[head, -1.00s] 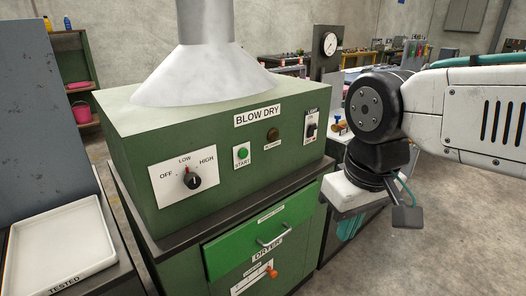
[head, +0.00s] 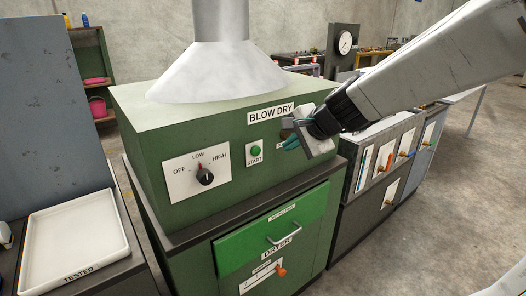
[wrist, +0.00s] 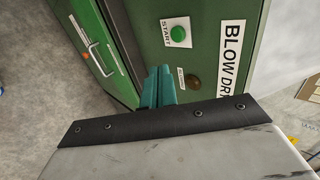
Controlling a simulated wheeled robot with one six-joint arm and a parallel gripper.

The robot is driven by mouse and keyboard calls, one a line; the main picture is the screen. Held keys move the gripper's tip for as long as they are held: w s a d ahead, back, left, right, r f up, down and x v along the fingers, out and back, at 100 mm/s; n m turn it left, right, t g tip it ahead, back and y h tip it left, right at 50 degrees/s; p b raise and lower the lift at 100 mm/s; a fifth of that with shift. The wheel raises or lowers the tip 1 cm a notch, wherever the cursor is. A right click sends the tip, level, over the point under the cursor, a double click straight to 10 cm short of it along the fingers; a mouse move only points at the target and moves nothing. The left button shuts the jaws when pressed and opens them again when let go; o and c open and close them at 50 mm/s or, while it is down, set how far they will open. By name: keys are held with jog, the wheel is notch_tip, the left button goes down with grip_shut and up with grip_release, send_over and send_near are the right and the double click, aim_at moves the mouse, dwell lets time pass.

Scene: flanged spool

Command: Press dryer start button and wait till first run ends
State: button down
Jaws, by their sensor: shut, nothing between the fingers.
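The green dryer (head: 150,150) labelled BLOW DRY stands in the middle of the head view. Its green START button (head: 256,152) sits on a white plate on the front panel; it also shows in the wrist view (wrist: 178,34). My gripper (head: 290,144) is shut and empty, to the right of the button and in front of the panel's right part. In the wrist view its teal fingers (wrist: 158,84) are together, apart from the button. A dark round lamp (wrist: 193,80) is right of the button; my gripper hides it in the head view. The dial (head: 205,177) points to about LOW.
A drawer (head: 283,235) with a handle is below the panel, with an orange-knobbed slider (head: 281,272) under it. A white TESTED tray (head: 75,245) is at left. A metal hood (head: 220,72) stands on top. Cabinets (head: 385,165) are at right.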

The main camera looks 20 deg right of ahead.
jog(key=shift+a, duration=0.1)
send_near(257, 155)
notch_tip(257, 155, down, 4)
jog(key=shift+w+a, duration=0.2)
jog(key=shift+w, duration=0.5)
jog(key=shift+w+a, duration=0.25)
jog(key=shift+w, duration=0.45)
jog(key=shift+w+a, duration=0.2)
jog(key=shift+w, duration=0.5)
